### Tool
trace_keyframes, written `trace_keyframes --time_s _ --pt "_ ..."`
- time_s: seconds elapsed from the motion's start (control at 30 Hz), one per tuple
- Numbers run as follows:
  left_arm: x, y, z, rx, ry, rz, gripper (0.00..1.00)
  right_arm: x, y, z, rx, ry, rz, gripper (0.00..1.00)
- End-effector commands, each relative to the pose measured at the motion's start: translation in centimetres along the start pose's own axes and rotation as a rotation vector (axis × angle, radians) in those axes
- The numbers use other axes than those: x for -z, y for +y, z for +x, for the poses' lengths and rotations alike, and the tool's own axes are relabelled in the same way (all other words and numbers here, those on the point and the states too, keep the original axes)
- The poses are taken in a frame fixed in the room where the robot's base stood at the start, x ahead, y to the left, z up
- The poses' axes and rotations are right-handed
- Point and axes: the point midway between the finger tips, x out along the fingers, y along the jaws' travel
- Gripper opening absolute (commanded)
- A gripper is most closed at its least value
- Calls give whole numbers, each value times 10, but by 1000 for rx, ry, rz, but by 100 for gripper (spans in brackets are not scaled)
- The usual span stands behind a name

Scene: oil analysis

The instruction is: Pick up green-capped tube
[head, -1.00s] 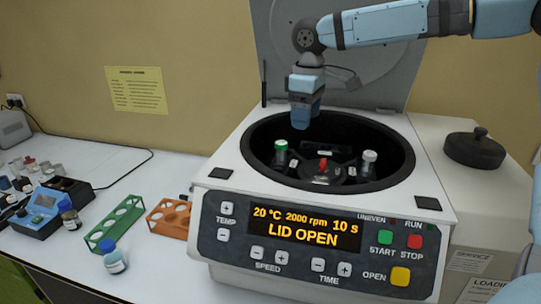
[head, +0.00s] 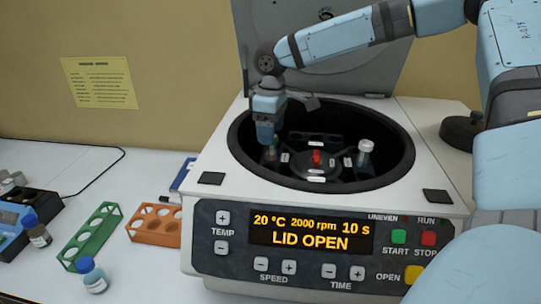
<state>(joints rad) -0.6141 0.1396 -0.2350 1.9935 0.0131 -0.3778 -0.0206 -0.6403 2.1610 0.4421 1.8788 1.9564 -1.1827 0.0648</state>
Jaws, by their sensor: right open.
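The green-capped tube (head: 270,154) stands in the left side of the open centrifuge's rotor. My right gripper (head: 269,140) points down at its cap from above and covers most of it, with only a little green showing beside the fingers. The gripper is open; whether the fingers touch the cap is hidden. A white-capped tube (head: 365,155) stands in the right side of the rotor. My left gripper is not in view.
The centrifuge (head: 205,165) has a round bowl rim around the rotor, a red centre knob (head: 316,158) and a raised lid (head: 320,45) behind. A green rack (head: 92,237), an orange rack (head: 155,226) and a blue-capped bottle (head: 93,275) stand on the table at left.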

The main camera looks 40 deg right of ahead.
Motion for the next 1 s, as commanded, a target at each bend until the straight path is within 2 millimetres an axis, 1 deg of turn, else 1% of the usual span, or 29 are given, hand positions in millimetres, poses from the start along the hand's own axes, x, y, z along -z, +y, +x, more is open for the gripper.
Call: trace_keyframes --time_s 0.07,0.23,0.37,0.47,0.67,0.7,0.77,0.8,0.9,1.0 --pt "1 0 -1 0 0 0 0 0 1 6 0 -2 0 65" --pt "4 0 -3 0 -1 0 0 2 8 31 1 -4 1 65" --pt "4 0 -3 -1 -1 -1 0 2 7 47 0 -2 0 65" --pt "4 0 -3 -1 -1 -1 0 2 7 52 0 -1 0 65" --pt "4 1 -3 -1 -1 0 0 2 7 52 0 0 0 65" --pt "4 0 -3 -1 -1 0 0 2 7 52 0 0 0 56" --pt "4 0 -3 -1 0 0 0 2 7 52 0 0 -1 42" --pt "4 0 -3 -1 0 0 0 2 7 52 0 0 -1 33" --pt "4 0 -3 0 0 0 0 2 7 52 0 0 -1 12" --pt "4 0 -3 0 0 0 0 2 7 52 0 0 -1 12"
